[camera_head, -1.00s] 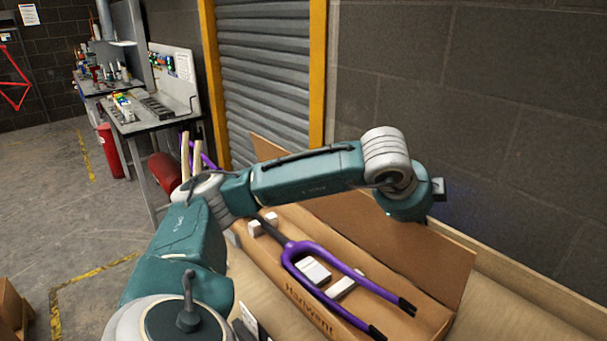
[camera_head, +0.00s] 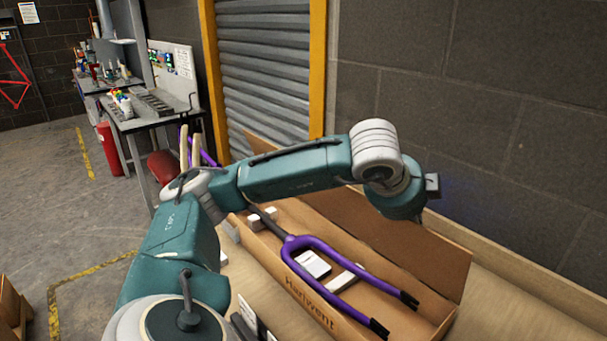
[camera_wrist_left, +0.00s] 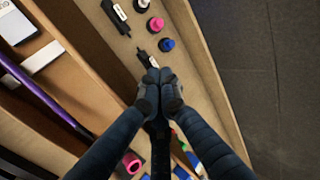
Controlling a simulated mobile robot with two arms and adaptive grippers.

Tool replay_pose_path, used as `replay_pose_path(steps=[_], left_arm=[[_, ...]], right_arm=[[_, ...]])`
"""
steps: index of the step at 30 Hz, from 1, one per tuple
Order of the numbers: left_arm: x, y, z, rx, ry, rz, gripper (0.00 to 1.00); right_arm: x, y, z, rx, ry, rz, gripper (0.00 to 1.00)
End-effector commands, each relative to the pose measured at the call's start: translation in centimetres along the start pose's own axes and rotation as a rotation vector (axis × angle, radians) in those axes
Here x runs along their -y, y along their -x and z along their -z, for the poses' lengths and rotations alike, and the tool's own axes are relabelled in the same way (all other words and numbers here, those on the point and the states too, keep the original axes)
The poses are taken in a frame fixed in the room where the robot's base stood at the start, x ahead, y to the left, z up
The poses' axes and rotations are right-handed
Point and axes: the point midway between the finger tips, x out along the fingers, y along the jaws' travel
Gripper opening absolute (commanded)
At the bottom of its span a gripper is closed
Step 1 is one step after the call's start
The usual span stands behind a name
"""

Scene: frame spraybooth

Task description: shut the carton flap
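The open carton (camera_head: 311,309) lies on the bench with a purple fork (camera_head: 327,256) and white blocks inside. Its long flap (camera_head: 440,252) stands raised along the wall side. My left arm reaches across the carton, its wrist above the flap; its gripper is hidden in the head view. In the left wrist view, my left gripper (camera_wrist_left: 158,76) has its fingertips together with nothing between them. It is on the wall side of the flap (camera_wrist_left: 72,72), over the bench strip; contact with the flap cannot be told. My right gripper is out of view.
Small coloured items, including a pink-topped one (camera_wrist_left: 156,25) and a blue-topped one (camera_wrist_left: 166,45), stand on the bench strip between carton and wall (camera_wrist_left: 263,70). More lie under the fingers. A shutter door (camera_head: 262,75) and second bench (camera_head: 150,118) are behind.

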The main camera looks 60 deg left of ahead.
Motion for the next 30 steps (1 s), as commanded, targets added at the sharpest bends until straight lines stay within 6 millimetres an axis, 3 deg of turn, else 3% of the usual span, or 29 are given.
replay_pose_path(steps=[8,19,30], left_arm=[[-0.2,0.0,0.0,0.0,0.0,0.0,0.0],[-2.1,0.8,0.0,0.0,0.0,0.0,0.0],[-2.3,1.2,0.0,0.0,0.0,0.0,0.0]], right_arm=[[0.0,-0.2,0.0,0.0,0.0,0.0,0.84],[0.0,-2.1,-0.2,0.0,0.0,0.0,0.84],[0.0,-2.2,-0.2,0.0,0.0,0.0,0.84]])
